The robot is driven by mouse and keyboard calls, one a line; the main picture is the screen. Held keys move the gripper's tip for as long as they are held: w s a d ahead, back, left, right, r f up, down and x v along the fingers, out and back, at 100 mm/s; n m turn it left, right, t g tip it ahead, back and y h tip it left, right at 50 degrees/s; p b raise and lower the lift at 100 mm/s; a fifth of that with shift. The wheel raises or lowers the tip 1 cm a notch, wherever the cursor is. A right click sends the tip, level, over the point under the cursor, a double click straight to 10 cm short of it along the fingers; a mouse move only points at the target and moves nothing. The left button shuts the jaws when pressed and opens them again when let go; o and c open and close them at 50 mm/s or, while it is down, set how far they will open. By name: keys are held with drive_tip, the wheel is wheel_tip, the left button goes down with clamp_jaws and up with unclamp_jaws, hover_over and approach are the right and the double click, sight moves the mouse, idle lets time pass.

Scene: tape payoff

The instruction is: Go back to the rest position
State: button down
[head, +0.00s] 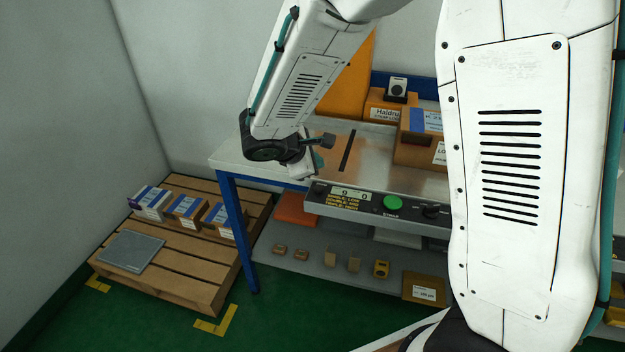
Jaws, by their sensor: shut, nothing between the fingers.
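My gripper (321,152) is at the end of my white arm, in the middle of the head view. It is shut and empty, above the left part of the strapping machine's metal top (374,146). A dark slot crosses that top just right of the gripper. The front panel (378,203) carries a small display, a green button (393,202) and a dark knob. Part of the gripper is hidden behind my own wrist.
Cardboard boxes (415,150) sit at the back right of the top. A wooden pallet (190,262) with several boxes and a grey slab (131,251) is on the floor at left. A lower shelf (316,265) holds small brown parts.

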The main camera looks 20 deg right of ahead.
drive_tip(key=s+d+r+m+g+y, duration=0.1)
drive_tip(key=s+r+m+y, duration=0.3)
drive_tip(key=s, duration=1)
drive_tip(key=s+d+r+m+g+y, duration=0.2)
drive_tip(key=s+r+m, duration=0.8)
drive_tip(key=s, duration=0.5)
drive_tip(key=shift+s+d+r+m+y, duration=0.25)
drive_tip(key=shift+d+m+y, duration=0.3)
drive_tip(key=shift+y, duration=0.45)
